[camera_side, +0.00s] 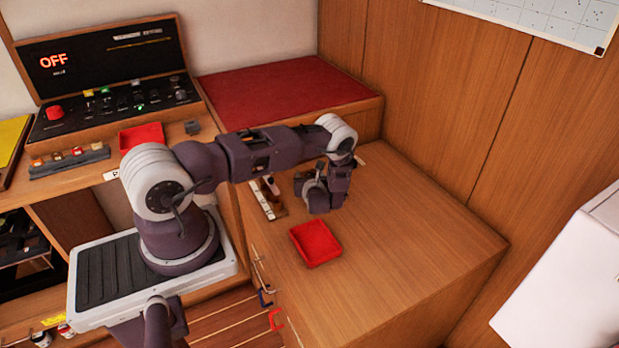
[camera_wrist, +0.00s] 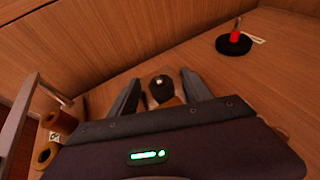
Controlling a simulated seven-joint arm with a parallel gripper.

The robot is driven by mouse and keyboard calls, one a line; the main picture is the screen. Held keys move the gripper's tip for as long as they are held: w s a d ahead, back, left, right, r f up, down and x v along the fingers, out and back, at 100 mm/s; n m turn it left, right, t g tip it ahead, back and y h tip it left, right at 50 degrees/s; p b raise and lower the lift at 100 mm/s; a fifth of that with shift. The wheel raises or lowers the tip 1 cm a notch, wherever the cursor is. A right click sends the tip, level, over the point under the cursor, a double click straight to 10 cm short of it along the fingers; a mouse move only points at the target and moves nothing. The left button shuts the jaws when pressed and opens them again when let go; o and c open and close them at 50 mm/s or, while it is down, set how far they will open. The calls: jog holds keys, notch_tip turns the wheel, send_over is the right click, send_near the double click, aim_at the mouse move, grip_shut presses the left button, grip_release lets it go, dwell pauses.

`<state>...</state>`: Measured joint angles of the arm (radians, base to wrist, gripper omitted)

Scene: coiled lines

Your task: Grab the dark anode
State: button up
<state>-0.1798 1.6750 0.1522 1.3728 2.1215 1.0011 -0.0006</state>
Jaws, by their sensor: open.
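A dark, rounded piece (camera_wrist: 161,90) with a small pale spot on top, apparently the dark anode, shows in the wrist view. It lies between the two fingers of my gripper (camera_wrist: 160,77), with a visible gap on each side. My gripper is open, and its housing hides the lower part of the piece. In the side view my gripper (camera_side: 320,198) points down low over the wooden cabinet top. I cannot make out the dark piece there.
A red tray (camera_side: 315,243) lies in front of my gripper. A small rack (camera_side: 268,198) stands to its left. In the wrist view a red post on a black base (camera_wrist: 234,43) stands at upper right, and brown spools (camera_wrist: 60,122) at left. The cabinet top's right side is clear.

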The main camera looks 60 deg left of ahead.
grip_shut()
